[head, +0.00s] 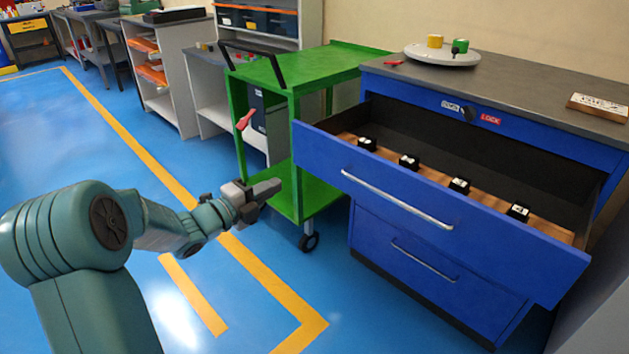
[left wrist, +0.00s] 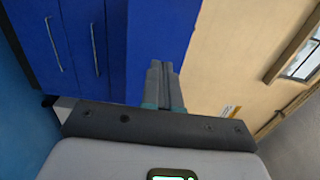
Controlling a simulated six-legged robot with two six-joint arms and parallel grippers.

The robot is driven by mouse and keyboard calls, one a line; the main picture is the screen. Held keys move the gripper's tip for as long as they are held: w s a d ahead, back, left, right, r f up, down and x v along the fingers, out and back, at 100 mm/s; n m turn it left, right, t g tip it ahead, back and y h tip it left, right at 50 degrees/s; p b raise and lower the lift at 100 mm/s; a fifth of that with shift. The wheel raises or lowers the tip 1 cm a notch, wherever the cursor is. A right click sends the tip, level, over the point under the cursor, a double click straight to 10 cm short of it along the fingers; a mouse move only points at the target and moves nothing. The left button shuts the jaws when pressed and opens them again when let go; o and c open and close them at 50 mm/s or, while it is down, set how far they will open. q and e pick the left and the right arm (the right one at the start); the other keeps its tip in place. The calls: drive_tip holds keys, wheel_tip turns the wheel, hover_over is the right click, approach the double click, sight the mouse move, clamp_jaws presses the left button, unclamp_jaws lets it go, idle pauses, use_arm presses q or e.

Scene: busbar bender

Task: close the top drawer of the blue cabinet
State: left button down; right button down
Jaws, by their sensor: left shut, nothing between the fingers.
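The blue cabinet (head: 420,265) stands at the right in the head view. Its top drawer (head: 440,213) is pulled far out, with a silver bar handle (head: 396,198) on its front. Several small black blocks sit inside on a brown base. The drawer below (head: 425,262) is shut. My left gripper (head: 268,188) is shut and empty, left of the open drawer's front and apart from it. In the left wrist view, its closed fingers (left wrist: 162,85) show with blue panels beyond. My right gripper is not in view.
A green cart (head: 300,140) stands just left of the cabinet, behind my left gripper. The cabinet's grey top (head: 520,85) holds a round plate (head: 442,55) with yellow and green knobs. Blue floor with yellow lines is clear in front of the drawers.

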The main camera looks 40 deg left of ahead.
sight(323, 159)
use_arm(q)
drive_tip(key=w, duration=0.4)
drive_tip(key=w+b, duration=0.1)
drive_tip(key=w, duration=0.4)
drive_tip(key=w+d, duration=0.1)
drive_tip(key=w, duration=0.4)
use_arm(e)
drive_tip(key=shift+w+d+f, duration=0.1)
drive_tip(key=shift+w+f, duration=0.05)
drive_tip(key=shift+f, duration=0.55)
use_arm(q)
drive_tip(key=shift+w, duration=0.1)
